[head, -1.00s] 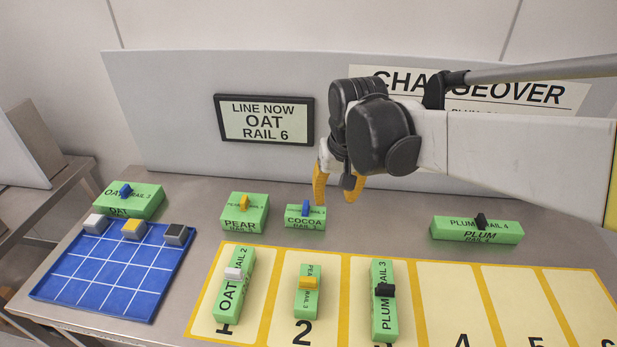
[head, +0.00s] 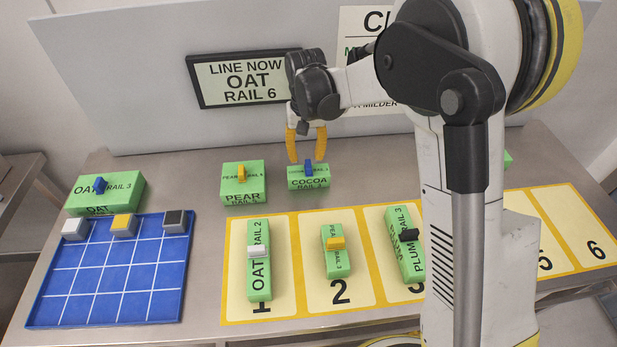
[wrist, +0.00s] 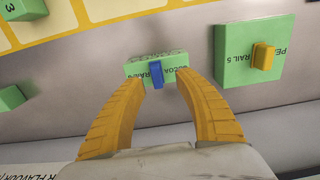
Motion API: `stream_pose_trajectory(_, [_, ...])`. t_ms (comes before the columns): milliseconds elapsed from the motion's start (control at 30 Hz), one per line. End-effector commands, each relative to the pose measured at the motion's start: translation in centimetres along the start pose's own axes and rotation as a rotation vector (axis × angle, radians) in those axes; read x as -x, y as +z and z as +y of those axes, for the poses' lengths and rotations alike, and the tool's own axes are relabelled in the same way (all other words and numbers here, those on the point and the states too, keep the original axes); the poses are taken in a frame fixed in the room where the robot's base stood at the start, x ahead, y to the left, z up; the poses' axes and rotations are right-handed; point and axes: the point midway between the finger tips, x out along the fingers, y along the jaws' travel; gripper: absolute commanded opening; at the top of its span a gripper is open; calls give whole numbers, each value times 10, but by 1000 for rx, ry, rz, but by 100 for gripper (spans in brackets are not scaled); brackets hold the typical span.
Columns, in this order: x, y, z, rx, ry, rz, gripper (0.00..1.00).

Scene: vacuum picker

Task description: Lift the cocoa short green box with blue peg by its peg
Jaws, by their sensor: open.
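The short green cocoa box (head: 308,180) with its blue peg (head: 309,168) sits on the grey table, right of the green pear box. In the wrist view the cocoa box (wrist: 141,69) has its blue peg (wrist: 157,74) upright near the middle. My gripper (head: 306,160) is open and empty, with its yellow fingers above and just behind the box. In the wrist view my gripper (wrist: 158,83) has its fingertips on either side of the peg, apart from it; their exact height above the box is hard to tell.
The pear box (head: 243,184) with a yellow peg stands close beside the cocoa box. An oat box (head: 118,190) is at far left, behind a blue gridded tray (head: 70,300). Boxes stand on the yellow numbered mat (head: 285,310) in front. A sign panel (head: 240,80) rises behind.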

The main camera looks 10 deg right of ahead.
Motion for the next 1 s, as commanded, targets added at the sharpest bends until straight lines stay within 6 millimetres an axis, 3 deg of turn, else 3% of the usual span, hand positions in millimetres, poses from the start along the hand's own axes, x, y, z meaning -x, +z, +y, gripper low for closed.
stream_pose_trajectory(333, [-47, -8, 7, 0, 0, 0, 40])
stream_pose_trajectory(600, [-49, -8, 7, 0, 0, 0, 39])
stream_pose_trajectory(733, [-49, -8, 7, 0, 0, 0, 0])
stream_pose_trajectory(1000, [-49, -7, 7, 0, 0, 0, 0])
